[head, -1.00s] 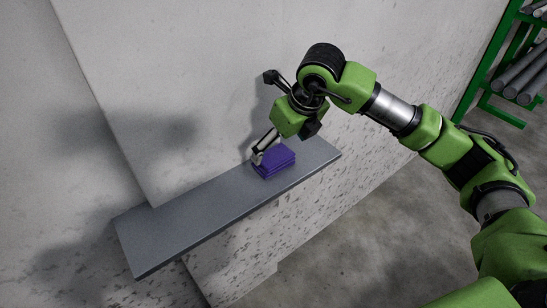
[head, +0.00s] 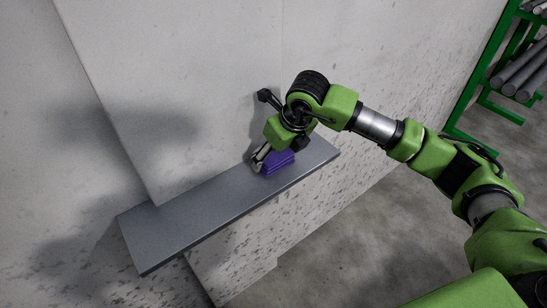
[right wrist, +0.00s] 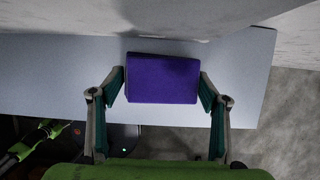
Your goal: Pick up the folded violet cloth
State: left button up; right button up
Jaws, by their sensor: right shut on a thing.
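The folded violet cloth (head: 281,161) is a flat, block-like stack on the grey shelf (head: 190,221), near its right end. It also shows in the right wrist view (right wrist: 163,79), between the two fingers. My right gripper (head: 266,160) is over the cloth from above. In the right wrist view my right gripper (right wrist: 162,88) has one finger against each short end of the cloth and is shut on it. The cloth looks to be at the shelf surface; I see no clear gap under it.
A pale concrete wall (head: 180,70) stands right behind the shelf. The left part of the shelf is bare. A green rack (head: 490,106) with grey pipes (head: 520,75) stands at the upper right. Concrete floor (head: 370,240) lies below the shelf.

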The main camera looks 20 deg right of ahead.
jog(key=shift+r+b, duration=0.4)
jog(key=shift+r, duration=0.15)
jog(key=s+a+r+b, duration=0.2)
jog(key=s+r+b, duration=0.2)
jog(key=s+r, duration=0.8)
jog(key=shift+s+a, duration=0.3)
jog(key=shift+s, duration=0.6)
jog(key=o, duration=0.3)
jog(key=shift+c, duration=1.3)
